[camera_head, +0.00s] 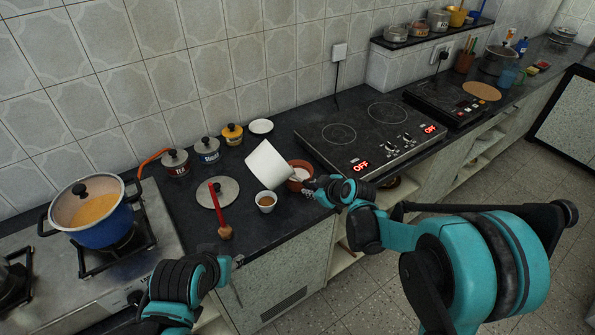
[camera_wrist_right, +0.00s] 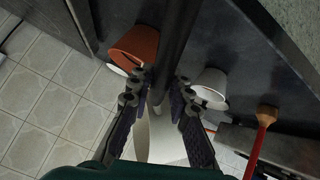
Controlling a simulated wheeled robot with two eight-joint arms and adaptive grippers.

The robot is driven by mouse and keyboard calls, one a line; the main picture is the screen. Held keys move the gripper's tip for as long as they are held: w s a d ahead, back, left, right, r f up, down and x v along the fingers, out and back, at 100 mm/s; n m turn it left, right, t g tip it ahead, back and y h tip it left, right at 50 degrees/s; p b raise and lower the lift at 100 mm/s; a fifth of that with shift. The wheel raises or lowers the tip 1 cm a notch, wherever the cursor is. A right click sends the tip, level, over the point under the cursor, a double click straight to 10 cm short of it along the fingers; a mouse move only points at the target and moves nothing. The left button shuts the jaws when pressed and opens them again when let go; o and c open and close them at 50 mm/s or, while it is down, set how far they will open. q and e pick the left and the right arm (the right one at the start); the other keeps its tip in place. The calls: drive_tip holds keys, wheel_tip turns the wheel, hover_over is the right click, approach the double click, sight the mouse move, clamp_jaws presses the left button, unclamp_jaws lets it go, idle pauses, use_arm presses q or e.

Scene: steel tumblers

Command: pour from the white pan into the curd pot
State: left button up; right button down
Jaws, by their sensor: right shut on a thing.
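The white pan (camera_head: 268,164) is tilted above the counter in the head view. My right gripper (camera_head: 311,188) is at its right side. In the right wrist view my right gripper (camera_wrist_right: 159,94) is shut on a dark bar that looks like the pan's handle. The curd pot (camera_head: 299,174), brown with something white inside, stands on the counter just right of the pan, partly hidden by it. A brown pot also shows in the wrist view (camera_wrist_right: 137,45). I cannot tell whether anything flows. My left gripper (camera_head: 236,263) is low by the front edge; its jaws are unclear.
A small white cup (camera_head: 266,201) with brown contents stands below the pan. A red-handled brush (camera_head: 219,205) lies over a round steel lid (camera_head: 205,193). Several lidded jars stand behind. A blue pot (camera_head: 102,226) is on the left stove; a black cooktop (camera_head: 350,142) is right.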

drive_tip(key=shift+f+m+g+y, duration=0.1)
drive_tip(key=shift+m+g+y, duration=0.3)
drive_tip(key=shift+g+y, duration=0.15)
idle(1.8)
